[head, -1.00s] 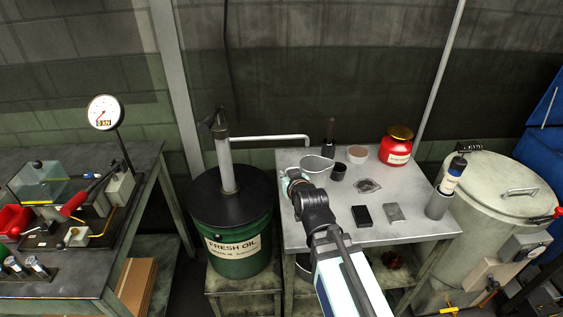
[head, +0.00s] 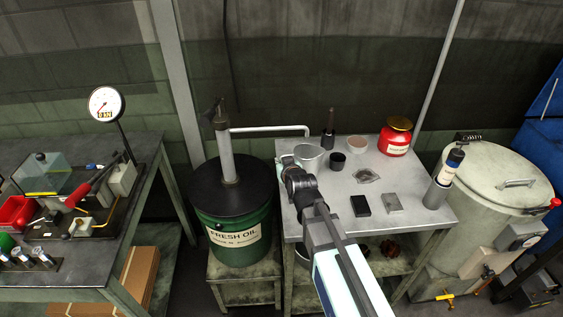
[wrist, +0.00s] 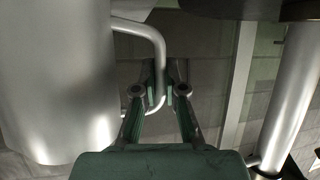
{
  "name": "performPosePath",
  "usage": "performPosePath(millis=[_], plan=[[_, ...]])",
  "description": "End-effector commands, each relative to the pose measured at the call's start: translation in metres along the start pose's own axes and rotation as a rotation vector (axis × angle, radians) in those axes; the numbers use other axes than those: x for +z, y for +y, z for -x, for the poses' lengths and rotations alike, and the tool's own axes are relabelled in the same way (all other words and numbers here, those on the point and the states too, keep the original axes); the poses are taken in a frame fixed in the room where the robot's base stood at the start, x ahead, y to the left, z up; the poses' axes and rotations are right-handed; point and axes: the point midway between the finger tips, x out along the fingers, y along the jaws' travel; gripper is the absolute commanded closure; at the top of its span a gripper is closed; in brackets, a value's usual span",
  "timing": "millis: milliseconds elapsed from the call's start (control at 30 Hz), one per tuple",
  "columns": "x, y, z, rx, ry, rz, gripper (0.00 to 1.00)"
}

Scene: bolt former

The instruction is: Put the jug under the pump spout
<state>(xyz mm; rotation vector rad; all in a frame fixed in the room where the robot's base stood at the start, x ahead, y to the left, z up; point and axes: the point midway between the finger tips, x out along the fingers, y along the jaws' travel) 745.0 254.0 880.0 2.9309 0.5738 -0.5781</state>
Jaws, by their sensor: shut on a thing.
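The jug (head: 310,153) is a grey metal vessel at the back left of the metal table. In the wrist view its smooth body (wrist: 60,75) fills the left side. My gripper (head: 287,163) is at the jug's left side. In the wrist view, my gripper's fingers (wrist: 159,90) are shut on the jug's bent handle (wrist: 158,55). The pump (head: 227,157) stands on the green oil drum (head: 236,242), left of the jug. Its pale spout (head: 268,129) runs right, and its end shows just behind the jug. I cannot tell whether the jug touches the table.
The table (head: 325,225) also bears a bowl (head: 357,145), a dark cup (head: 338,162), a dark bottle (head: 328,140), a red pot (head: 395,141) and a black block (head: 361,206). The pump column (wrist: 288,95) stands right of my fingers in the wrist view.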

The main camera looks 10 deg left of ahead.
Motion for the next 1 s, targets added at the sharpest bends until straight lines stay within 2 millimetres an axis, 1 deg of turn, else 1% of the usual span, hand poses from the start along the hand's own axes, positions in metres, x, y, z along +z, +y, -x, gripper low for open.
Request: performPosePath(millis=[267,300,333,367,633,767,867,1000], plan=[[0.004,0.000,-0.002,0.000,0.001,0.000,1.00],[0.003,0.000,-0.001,0.000,0.000,0.000,0.80],[0.003,0.000,-0.001,0.000,0.000,-0.001,0.69],[0.003,0.000,-0.001,0.000,0.000,-0.001,0.65],[0.002,0.000,-0.001,0.000,0.000,-0.001,0.65],[-0.002,0.000,0.001,0.000,0.001,-0.001,0.65],[0.000,0.000,0.011,0.000,0.002,-0.001,0.65],[0.002,0.000,0.036,0.000,0.002,-0.001,0.65]])
